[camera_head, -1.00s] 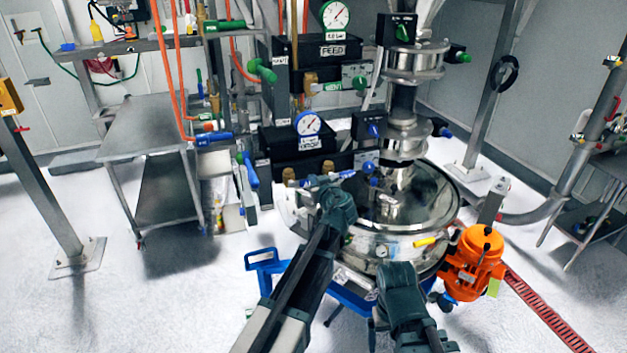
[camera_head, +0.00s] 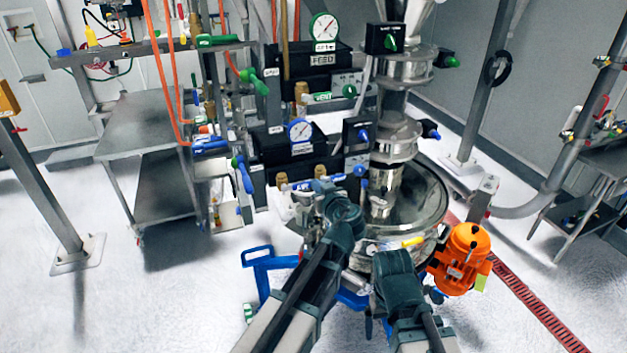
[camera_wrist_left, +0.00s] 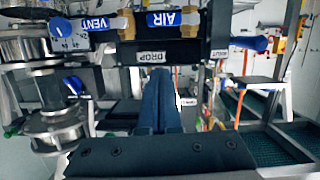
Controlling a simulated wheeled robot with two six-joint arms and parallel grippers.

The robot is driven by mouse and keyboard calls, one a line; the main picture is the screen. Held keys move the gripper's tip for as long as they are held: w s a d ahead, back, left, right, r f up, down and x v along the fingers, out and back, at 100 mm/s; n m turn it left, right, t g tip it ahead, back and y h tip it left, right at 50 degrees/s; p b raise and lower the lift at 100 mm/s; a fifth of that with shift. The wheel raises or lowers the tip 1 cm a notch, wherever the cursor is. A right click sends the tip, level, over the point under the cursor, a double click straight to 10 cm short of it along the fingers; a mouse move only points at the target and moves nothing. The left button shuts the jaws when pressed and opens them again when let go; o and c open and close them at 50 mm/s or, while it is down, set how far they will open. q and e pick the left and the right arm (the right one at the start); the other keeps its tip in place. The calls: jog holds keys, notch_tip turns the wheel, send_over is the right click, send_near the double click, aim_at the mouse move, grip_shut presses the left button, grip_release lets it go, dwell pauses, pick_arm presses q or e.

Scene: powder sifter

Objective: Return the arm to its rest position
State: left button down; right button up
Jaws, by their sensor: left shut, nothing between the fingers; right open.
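My left arm reaches up from the bottom of the head view, and its gripper (camera_head: 325,187) is in front of the lower black valve panel. In the left wrist view, the long blue fingers of my left gripper (camera_wrist_left: 158,75) are shut together with nothing between them. Their tips point at the panel just below the DROP label (camera_wrist_left: 155,57). My right arm is bent at the bottom centre, with its dark gripper end (camera_head: 396,275) in front of the sifter; its fingers are hard to make out. The round steel sifter (camera_head: 420,205) stands behind both arms.
An orange motor (camera_head: 460,258) sits right of my right arm. A blue frame (camera_head: 262,265) shows left of my left arm. The AIR valve handle (camera_wrist_left: 175,18) and a blue knob (camera_wrist_left: 68,32) are close to my left fingers. Open floor (camera_head: 180,300) lies left.

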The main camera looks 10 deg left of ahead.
pick_arm(q)
jog(key=s+d+f+m+g+h+b, duration=0.1)
jog(key=s+f+m+g+b, duration=0.15)
jog(key=s+f+b, duration=0.55)
jog(key=s+d+f+m+g+h+b, duration=0.15)
jog(key=s+f+g, duration=0.25)
jog(key=f, duration=0.9)
jog(key=s+d+f+m+g+h+b, duration=0.2)
jog(key=s+d+f+m+g+b, duration=0.1)
jog(key=s+f, duration=0.3)
jog(key=s+d+f+m+g+h+b, duration=0.2)
jog(key=s+d+f, duration=0.4)
jog(key=s, duration=0.4)
jog(key=m+g+b, duration=0.1)
jog(key=m+b, duration=0.1)
jog(key=shift+s+f+b, duration=0.15)
jog(key=shift+f+b, duration=0.15)
jog(key=shift+f, duration=0.05)
jog(key=shift+d+g+h, duration=0.1)
jog(key=shift+g+h, duration=0.15)
